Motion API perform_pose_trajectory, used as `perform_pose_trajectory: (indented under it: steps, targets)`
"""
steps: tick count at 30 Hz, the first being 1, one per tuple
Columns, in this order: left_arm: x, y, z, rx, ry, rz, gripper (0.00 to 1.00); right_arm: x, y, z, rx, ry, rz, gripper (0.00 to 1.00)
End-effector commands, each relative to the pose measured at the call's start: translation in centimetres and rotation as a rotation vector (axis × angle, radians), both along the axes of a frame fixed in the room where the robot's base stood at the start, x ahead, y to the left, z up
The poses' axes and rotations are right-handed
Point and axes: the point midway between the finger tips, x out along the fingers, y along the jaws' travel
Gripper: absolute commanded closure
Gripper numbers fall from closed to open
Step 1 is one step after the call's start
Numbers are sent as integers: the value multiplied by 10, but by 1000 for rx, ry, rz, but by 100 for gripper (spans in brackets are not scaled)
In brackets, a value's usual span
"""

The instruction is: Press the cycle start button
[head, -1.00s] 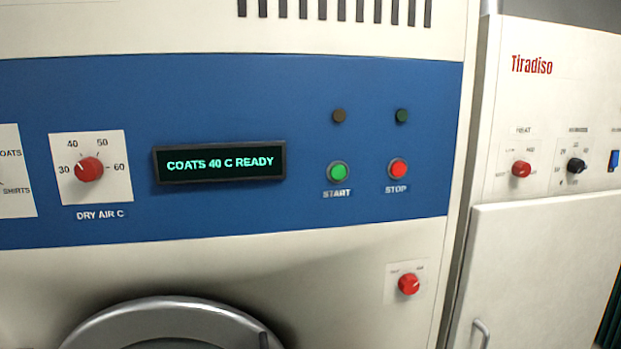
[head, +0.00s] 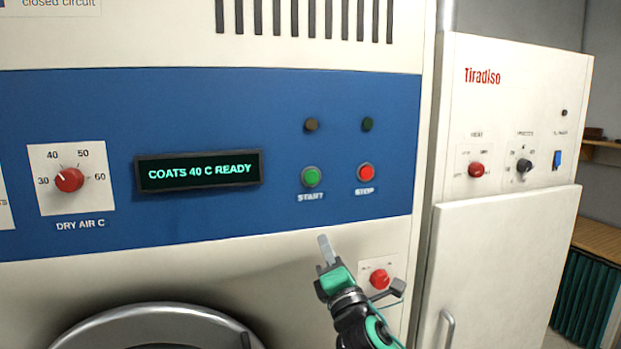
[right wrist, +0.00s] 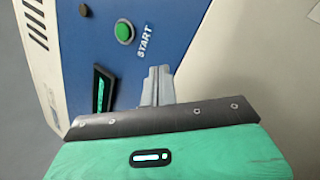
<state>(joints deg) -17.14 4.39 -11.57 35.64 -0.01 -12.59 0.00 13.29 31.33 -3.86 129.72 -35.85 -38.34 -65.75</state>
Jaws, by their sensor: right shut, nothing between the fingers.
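The green START button (head: 311,177) sits on the blue panel (head: 225,110) of the white machine, with its label below it. It also shows in the right wrist view (right wrist: 124,32), beyond the fingertips. The display (head: 199,172) reads "COATS 40 C READY". The red STOP button (head: 366,172) is to the right of START. My right gripper (head: 324,240) is shut and empty, below the START button and apart from it, its fingers pointing up. Its fingers also show together in the right wrist view (right wrist: 159,70). My left gripper is not in view.
A red knob (head: 379,279) is right of my right gripper on the white front. The red DRY AIR dial (head: 69,179) is at the left. A round door (head: 150,315) is below. A second white cabinet marked Tiradiso (head: 500,245) stands at the right.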

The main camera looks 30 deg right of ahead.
Motion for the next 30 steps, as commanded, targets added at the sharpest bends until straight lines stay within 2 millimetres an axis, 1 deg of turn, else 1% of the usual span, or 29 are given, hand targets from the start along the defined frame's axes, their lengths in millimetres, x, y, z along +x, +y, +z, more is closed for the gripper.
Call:
perform_pose_trajectory:
  steps: [1, 3, 6, 10, 12, 15, 23, 26, 30]
  targets:
    - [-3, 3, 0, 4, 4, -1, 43, -7, 1, 24, -67, -48, -20, 100]
    - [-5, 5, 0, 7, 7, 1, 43, -17, 4, 51, -152, -105, -50, 100]
    - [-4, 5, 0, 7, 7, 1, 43, -30, 8, 81, -252, -169, -90, 100]
    - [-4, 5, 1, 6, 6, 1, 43, -41, 12, 104, -333, -223, -130, 100]
    - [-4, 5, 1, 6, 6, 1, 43, -45, 13, 110, -356, -238, -141, 100]
    - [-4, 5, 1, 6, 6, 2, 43, -47, 14, 114, -370, -246, -149, 100]
    - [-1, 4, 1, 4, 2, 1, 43, -47, 14, 114, -369, -247, -149, 100]
    - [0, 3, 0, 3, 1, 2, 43, -45, 13, 113, -369, -246, -149, 100]
    - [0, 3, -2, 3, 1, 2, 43, -35, 10, 113, -367, -246, -150, 100]
